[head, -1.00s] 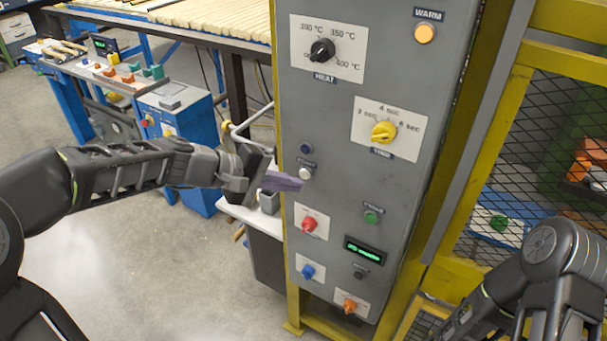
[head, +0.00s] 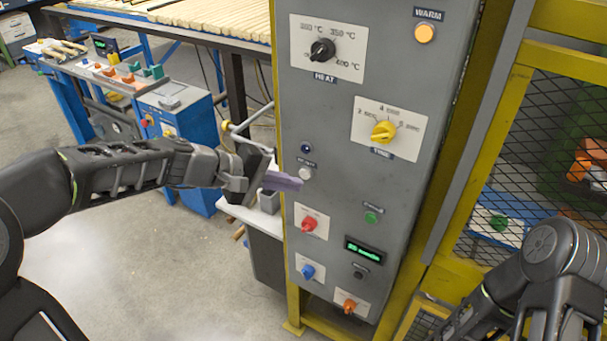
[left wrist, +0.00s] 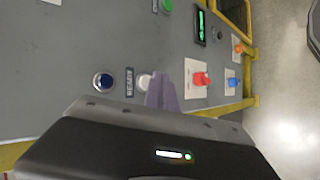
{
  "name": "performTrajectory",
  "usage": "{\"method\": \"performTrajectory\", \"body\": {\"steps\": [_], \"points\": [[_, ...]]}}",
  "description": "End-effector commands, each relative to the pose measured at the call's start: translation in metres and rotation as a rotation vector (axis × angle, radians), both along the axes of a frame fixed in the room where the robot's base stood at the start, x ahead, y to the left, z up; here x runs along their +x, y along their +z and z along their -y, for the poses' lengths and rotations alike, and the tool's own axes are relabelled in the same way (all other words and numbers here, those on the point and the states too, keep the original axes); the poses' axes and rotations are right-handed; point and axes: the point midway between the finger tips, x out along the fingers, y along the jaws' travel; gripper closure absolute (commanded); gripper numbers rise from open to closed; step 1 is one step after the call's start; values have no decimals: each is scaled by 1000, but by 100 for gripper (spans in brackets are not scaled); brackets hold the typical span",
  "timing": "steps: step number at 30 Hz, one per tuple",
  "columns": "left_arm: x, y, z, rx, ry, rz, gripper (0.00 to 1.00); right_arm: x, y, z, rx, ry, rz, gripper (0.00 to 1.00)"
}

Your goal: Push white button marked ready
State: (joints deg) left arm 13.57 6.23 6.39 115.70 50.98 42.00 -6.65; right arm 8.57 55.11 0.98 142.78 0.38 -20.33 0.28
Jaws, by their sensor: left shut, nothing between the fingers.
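The white button (head: 305,173) is on the grey control panel (head: 330,120), below a dark blue button (head: 306,149) and a small label. In the left wrist view the white button (left wrist: 146,82) sits beside a label reading READY (left wrist: 129,83). My left gripper (head: 299,183) is shut and empty, its purple fingertips just below the white button in the head view. The left wrist view shows the fingertips (left wrist: 163,88) partly overlapping the button's edge; I cannot tell whether they touch it. My right arm is at lower right; its gripper fingers are out of view.
Close by on the panel are a red knob (head: 309,223), a green button (head: 371,217), a blue knob (head: 308,271), an orange knob (head: 349,306) and a lit display (head: 365,250). A yellow mesh fence (head: 520,160) stands to the right.

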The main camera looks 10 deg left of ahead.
Motion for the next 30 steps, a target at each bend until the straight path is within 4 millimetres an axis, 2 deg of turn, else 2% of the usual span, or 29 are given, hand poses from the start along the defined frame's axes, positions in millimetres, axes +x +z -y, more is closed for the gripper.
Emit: {"method": "performTrajectory", "body": {"steps": [22, 30], "points": [[0, 0, 0, 0, 0, 0, 100, 0, 0, 0, 0, 0, 0, 64], [6, -1, 3, 0, -1, 0, 100, 0, -2, 0, 0, 0, 0, 64]]}}
